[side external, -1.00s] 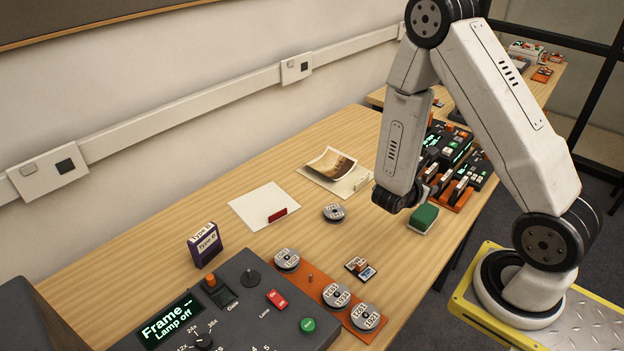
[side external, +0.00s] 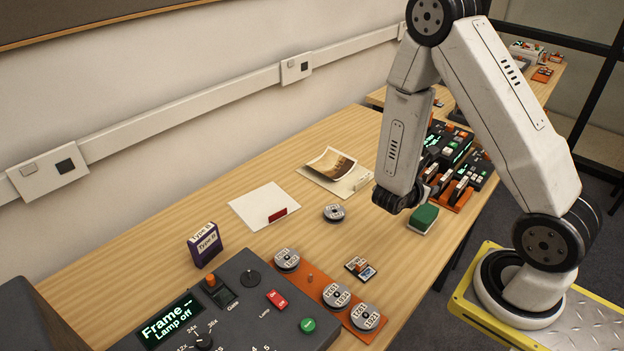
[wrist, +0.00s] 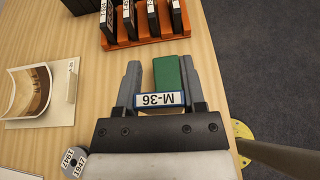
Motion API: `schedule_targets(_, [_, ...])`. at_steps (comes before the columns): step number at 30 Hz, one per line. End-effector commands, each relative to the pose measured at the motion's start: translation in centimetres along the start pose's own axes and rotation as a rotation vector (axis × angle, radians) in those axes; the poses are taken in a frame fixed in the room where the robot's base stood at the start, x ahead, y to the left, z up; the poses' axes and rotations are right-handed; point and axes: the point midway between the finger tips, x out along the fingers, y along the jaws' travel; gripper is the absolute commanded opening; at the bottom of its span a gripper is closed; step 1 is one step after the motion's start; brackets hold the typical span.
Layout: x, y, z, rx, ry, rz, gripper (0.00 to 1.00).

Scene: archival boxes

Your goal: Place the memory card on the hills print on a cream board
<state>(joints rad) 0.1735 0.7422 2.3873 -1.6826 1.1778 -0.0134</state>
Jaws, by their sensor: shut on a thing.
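The hills print (side external: 332,162) is a curled sepia sheet lying on a cream board (side external: 358,187), toward the wall side of the table. In the wrist view the print (wrist: 28,92) and the cream board (wrist: 66,105) are at the left, clear of my gripper. A green block (side external: 423,218) is on the table near my gripper, showing beyond the card in the wrist view (wrist: 167,74).
An orange rack (wrist: 148,40) of black cartridges stands beyond the green block. A grey reel (side external: 334,212) and a white sheet (side external: 258,202) with a red item lie near the board. A control panel (side external: 240,310) fills the front. Bare wood separates my gripper from the board.

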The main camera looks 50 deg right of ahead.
Motion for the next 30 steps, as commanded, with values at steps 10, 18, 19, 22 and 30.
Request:
schedule_targets(10, [0.0,5.8,0.0,-0.006,-0.003,0.024,0.0])
schedule_targets(18, [-0.4,10.9,0.3,-0.016,0.0,0.045,0.0])
schedule_targets(19, [-0.4,11.3,0.4,-0.018,0.0,0.046,0.0])
schedule_targets(22, [-0.5,12.2,0.5,-0.021,0.001,0.051,0.0])
schedule_targets(30, [-0.6,12.8,0.5,-0.023,0.002,0.053,0.0])
